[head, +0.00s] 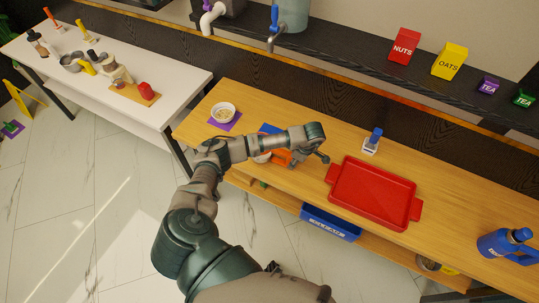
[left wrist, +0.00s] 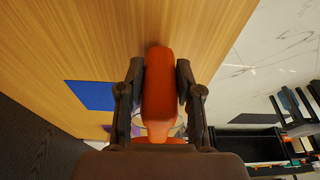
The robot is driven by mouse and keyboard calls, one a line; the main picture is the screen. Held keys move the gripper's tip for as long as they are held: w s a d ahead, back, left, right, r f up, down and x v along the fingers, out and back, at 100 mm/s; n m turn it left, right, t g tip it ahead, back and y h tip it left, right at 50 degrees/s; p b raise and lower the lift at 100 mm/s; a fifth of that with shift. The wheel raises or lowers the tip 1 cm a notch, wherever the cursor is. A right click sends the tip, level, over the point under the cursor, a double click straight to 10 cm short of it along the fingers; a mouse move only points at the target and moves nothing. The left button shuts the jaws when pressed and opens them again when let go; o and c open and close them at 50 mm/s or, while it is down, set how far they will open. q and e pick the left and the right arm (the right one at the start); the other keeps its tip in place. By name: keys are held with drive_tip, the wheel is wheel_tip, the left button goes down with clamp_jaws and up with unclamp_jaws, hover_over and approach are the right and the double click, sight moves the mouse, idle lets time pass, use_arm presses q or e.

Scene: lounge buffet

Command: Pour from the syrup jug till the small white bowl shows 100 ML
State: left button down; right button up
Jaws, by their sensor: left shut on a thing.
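The white bowl (head: 223,113) stands on a purple mat (head: 236,124) at the left end of the wooden counter, with pale brownish contents. No volume reading is legible. My left gripper (left wrist: 158,68) is shut on the orange handle of what looks like the syrup jug (left wrist: 158,95). In the head view the orange jug (head: 279,155) shows under my left forearm, right of the bowl and apart from it; much of it is hidden. I cannot tell whether it touches the counter. My right gripper is not in view.
A blue mat (head: 270,128) lies partly behind my arm. A white table (head: 165,120) is at the left. A blue bin (head: 331,222) sits below.

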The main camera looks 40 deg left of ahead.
use_arm(q)
drive_tip(key=shift+r, duration=0.15)
drive_tip(key=shift+a+p+v, duration=0.25)
drive_tip(key=shift+p+v, duration=0.6)
drive_tip(key=shift+v, duration=0.3)
drive_tip(key=shift+a+p+v, duration=0.25)
drive_tip(key=shift+p+v, duration=0.55)
drive_tip(key=shift+v, duration=0.4)
drive_tip(key=shift+s, duration=0.2)
drive_tip(key=c, duration=1.5)
unclamp_jaws()
clamp_jaws()
